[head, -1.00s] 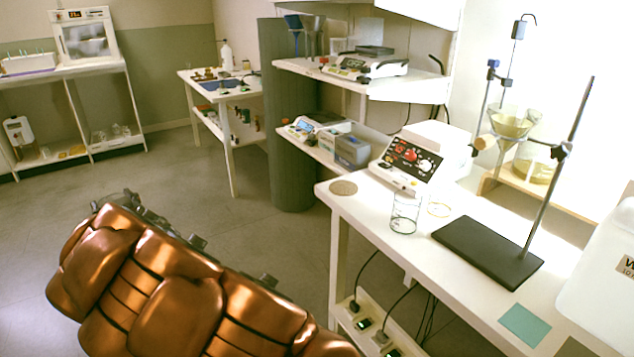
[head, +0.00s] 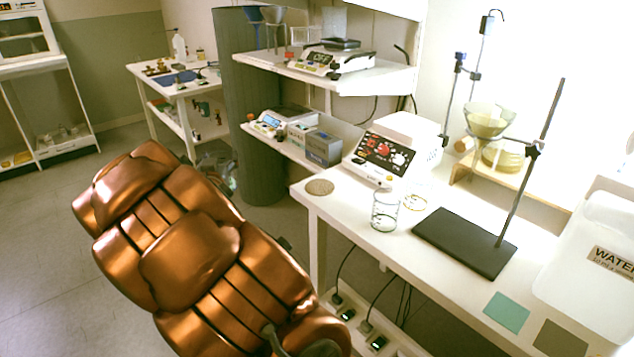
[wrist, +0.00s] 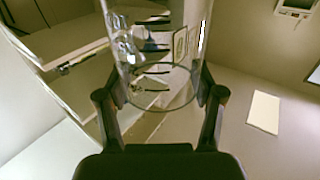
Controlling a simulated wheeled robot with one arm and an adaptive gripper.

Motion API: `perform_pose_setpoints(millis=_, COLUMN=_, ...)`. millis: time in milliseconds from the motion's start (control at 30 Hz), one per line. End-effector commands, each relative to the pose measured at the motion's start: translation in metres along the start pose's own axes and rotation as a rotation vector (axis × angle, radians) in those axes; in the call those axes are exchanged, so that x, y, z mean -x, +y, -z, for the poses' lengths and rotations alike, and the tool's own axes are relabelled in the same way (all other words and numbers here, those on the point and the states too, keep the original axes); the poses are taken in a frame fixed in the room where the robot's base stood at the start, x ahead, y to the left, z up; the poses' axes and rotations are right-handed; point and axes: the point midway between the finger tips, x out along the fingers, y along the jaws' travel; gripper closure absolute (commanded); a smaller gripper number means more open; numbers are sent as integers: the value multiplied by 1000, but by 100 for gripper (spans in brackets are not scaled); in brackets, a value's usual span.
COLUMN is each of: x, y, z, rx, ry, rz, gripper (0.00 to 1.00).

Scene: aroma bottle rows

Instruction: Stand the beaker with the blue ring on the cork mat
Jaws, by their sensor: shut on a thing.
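My gripper (wrist: 160,98) is shut on a clear glass beaker (wrist: 155,72) in the wrist view, with one finger on each side of it. No ring colour can be made out on the held beaker. In the head view my copper arm hides most of the gripper and the beaker, out over the floor left of the bench. The round, speckled tan cork mat (head: 320,187) lies bare at the left corner of the white bench (head: 345,205). The gripper is apart from the mat.
A clear glass beaker (head: 384,212) stands right of the mat, with a yellow-ringed clear glass piece (head: 414,202) behind it. A control box (head: 385,158), a dark stand base (head: 465,242), a teal mat (head: 507,312) and a water container (head: 590,265) are also on the bench. Shelves (head: 300,150) stand behind.

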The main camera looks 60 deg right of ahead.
Motion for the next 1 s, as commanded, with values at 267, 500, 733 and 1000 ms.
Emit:
perform_pose_setpoints(millis=267, x=17, y=138, z=-12, rx=1, ry=-7, rz=-359, gripper=93)
perform_pose_setpoints(millis=500, x=40, y=201, z=-22, rx=-1, ry=-1, rz=-536, gripper=93)
perform_pose_setpoints(millis=733, x=32, y=219, z=-26, rx=1, ry=2, rz=-573, gripper=93)
perform_pose_setpoints(millis=1000, x=-14, y=237, z=-30, rx=2, ry=2, rz=-570, gripper=93)
